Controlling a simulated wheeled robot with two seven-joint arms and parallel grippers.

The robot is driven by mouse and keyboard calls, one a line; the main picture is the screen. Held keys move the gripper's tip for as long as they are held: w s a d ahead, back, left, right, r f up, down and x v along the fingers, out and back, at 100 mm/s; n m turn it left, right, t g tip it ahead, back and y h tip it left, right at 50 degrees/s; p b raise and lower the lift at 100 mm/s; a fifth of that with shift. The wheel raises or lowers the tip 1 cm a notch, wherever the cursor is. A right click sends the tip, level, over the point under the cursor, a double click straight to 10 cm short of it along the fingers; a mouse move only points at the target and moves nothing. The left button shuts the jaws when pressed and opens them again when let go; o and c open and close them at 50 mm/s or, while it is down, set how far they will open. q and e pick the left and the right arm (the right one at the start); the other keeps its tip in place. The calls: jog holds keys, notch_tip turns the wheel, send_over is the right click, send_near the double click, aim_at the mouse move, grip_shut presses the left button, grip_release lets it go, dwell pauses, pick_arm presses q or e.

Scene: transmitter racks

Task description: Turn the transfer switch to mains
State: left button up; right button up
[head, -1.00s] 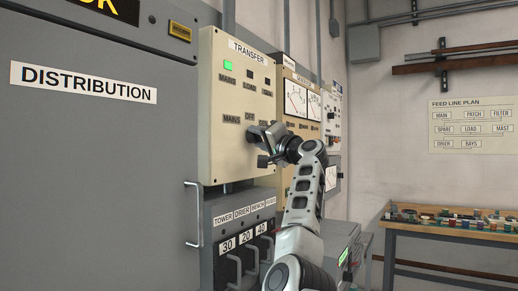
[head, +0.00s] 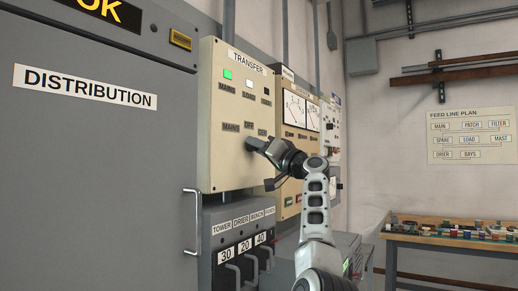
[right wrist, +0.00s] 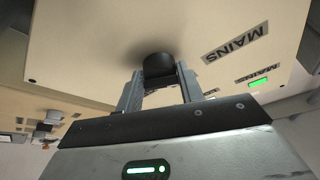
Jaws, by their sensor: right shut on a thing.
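The transfer panel (head: 208,110) is a cream box headed TRANSFER at the centre left of the head view. Its MAINS lamp (head: 228,74) is green, its LOAD lamp (head: 249,84) is white, and the third lamp (head: 266,91) is dark. Below are labels MAINS, OFF and GEN. My right gripper (head: 257,145) is at the panel under these labels and hides the switch in the head view. In the right wrist view, its fingers are shut on the black round switch knob (right wrist: 158,65), near the MAINS label (right wrist: 235,42). I cannot tell where the knob points. My left gripper is out of view.
The grey distribution cabinet (head: 100,190) with a handle (head: 192,222) fills the left. Breaker levers (head: 248,262) sit below the panel. A meter panel (head: 292,150) stands just beyond it. A bench (head: 435,246) with small parts is at right, with open floor before it.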

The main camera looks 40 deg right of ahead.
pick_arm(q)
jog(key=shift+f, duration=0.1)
pick_arm(e)
jog(key=o, duration=1)
jog(key=shift+c, duration=0.2)
pick_arm(q)
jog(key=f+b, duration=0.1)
jog(key=b, duration=0.2)
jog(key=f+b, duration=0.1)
jog(key=b, duration=0.1)
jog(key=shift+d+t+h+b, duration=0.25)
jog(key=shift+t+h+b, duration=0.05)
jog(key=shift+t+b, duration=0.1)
pick_arm(e)
jog(key=v, duration=1.6)
